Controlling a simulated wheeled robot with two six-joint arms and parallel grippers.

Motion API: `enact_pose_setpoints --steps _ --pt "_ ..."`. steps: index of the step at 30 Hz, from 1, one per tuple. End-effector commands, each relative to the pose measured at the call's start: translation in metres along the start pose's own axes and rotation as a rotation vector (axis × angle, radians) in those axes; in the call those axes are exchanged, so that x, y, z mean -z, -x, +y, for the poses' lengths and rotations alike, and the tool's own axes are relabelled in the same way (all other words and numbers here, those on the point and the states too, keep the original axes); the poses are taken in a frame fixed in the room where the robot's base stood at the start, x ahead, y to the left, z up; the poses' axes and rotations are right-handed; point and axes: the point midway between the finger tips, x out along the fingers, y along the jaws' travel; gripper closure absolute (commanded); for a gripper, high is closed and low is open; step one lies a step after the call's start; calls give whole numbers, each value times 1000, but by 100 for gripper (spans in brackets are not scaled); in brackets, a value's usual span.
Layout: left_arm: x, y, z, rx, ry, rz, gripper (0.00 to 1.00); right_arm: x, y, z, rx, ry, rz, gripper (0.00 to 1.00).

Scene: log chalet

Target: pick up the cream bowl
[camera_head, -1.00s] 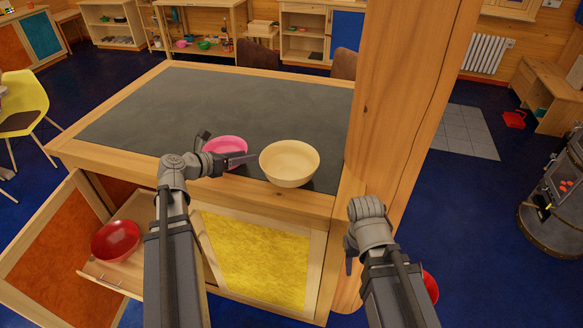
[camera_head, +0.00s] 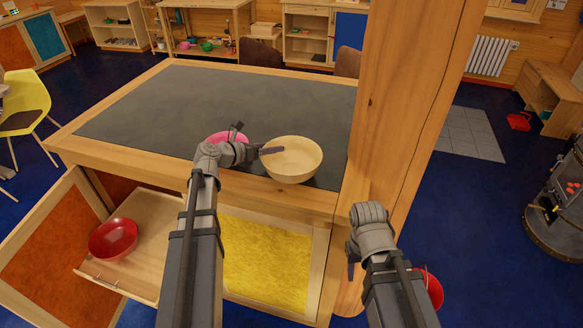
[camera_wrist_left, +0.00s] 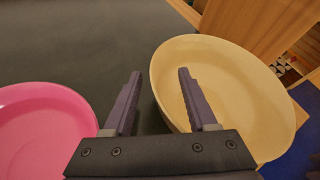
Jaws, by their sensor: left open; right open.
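The cream bowl (camera_head: 292,160) stands upright near the front right of the counter's dark top. It also fills the right side of the left wrist view (camera_wrist_left: 235,95). My left gripper (camera_head: 254,140) is open at its left side. In the left wrist view the jaws (camera_wrist_left: 160,76) straddle the bowl's left rim in the picture, one finger over the bowl's inside and the other outside it. I cannot tell whether they touch. My right gripper (camera_head: 351,264) is low, in front of the wooden post, mostly hidden by its own arm; it is open.
A pink bowl (camera_wrist_left: 42,128) sits just left of the cream bowl. A thick wooden post (camera_head: 400,110) rises at the counter's right. Below, a red bowl (camera_head: 112,239) lies on a pulled-out drawer (camera_head: 150,265) beside an open door. The counter's dark top (camera_head: 220,95) is clear behind the bowls.

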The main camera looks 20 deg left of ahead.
Motion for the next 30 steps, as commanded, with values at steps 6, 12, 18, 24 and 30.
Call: enact_pose_setpoints --steps 6,12,18,24,30 --pt "0 -8 0 -2 0 0 42 0 -3 0 0 0 0 50" --pt "0 -8 0 -1 0 0 57 0 -3 0 0 0 0 50" --pt "0 -8 0 -1 0 0 79 0 -3 0 0 0 0 50" --pt "0 -8 0 -1 -1 1 100 0 -3 0 0 0 0 50" --pt "0 -8 0 -1 -1 1 100 0 -3 0 0 0 0 50"
